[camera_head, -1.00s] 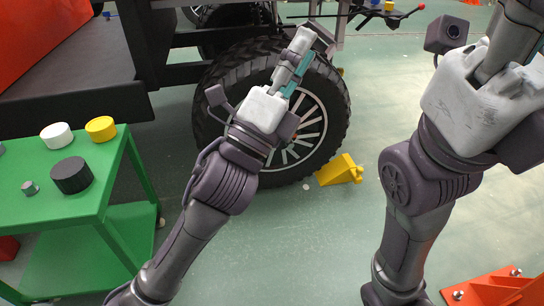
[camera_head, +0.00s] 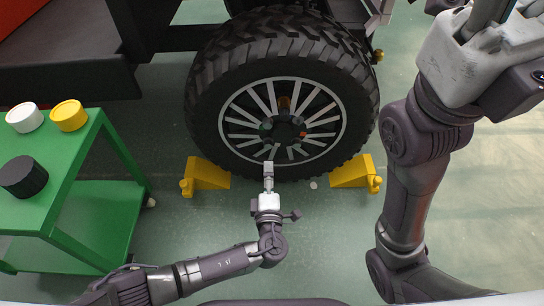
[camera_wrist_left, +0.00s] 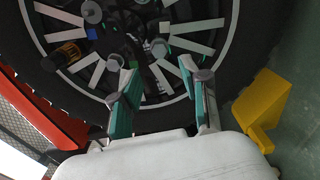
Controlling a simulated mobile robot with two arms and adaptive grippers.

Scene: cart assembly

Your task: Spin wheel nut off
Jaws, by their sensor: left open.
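The wheel (camera_head: 282,48) stands upright under the cart, a black tyre with a silver spoked rim. Several wheel nuts sit around its hub, among them an orange one (camera_head: 285,101) and a reddish one (camera_head: 302,134). In the left wrist view, grey nuts (camera_wrist_left: 160,47) and a blue piece (camera_wrist_left: 92,33) show around the dark hub. My left gripper (camera_head: 268,166) is in front of the wheel's lower rim, below the hub. In the left wrist view its teal-lined fingers (camera_wrist_left: 165,90) are apart with nothing between them. My right arm is at the right; its fingers are not visible.
Yellow chocks stand left (camera_head: 206,173) and right (camera_head: 352,172) of the wheel; the right one also shows in the left wrist view (camera_wrist_left: 260,108). Floor before the wheel is open.

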